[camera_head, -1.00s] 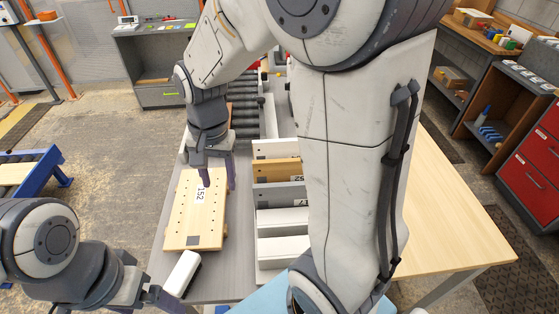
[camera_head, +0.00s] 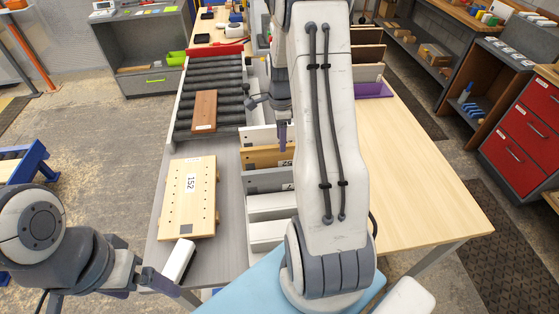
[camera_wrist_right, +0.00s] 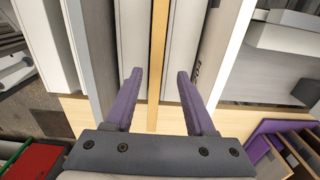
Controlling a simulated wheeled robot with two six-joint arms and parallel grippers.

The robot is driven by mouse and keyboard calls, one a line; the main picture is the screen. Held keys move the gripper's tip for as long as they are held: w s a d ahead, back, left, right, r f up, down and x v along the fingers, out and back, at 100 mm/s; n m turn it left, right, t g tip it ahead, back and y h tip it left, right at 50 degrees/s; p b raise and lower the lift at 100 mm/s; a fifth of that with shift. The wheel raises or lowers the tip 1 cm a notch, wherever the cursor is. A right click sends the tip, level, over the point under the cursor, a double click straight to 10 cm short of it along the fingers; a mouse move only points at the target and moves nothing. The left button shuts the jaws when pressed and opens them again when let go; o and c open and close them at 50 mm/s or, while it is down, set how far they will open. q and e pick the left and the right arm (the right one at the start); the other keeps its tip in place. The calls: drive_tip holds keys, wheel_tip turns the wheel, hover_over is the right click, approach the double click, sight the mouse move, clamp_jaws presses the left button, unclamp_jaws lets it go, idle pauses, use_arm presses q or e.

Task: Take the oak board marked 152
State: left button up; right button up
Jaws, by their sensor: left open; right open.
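The oak board marked 152 (camera_head: 187,215) lies flat on the grey table top in the head view, label up and apart from both grippers. My right gripper (camera_head: 282,135) is over the rack of upright boards, right of the marked board. In the right wrist view the right gripper (camera_wrist_right: 160,95) is open, its purple fingers either side of an upright wood-coloured board edge (camera_wrist_right: 158,45); contact cannot be told. This wooden board (camera_head: 262,157) also shows in the head view, its label partly hidden. My left gripper (camera_head: 160,281) is open at the table's near left edge.
A white block (camera_head: 178,260) with a dark side is beside the left gripper. White and grey panels (camera_head: 268,180) stand close around the wooden board. A brown board (camera_head: 204,110) lies on the roller conveyor (camera_head: 225,85). The pale table top at right (camera_head: 430,200) is largely clear.

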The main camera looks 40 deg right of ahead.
sight(280, 162)
drive_tip(key=f, duration=0.2)
drive_tip(key=f+p, duration=0.1)
drive_tip(key=shift+s+a+f, duration=0.1)
drive_tip(key=shift+a+f, duration=0.25)
drive_tip(key=shift+a, duration=0.05)
drive_tip(key=shift+f+p, duration=0.3)
drive_tip(key=shift+f, duration=0.2)
clamp_jaws()
drive_tip(key=shift+r, duration=0.1)
idle(0.5)
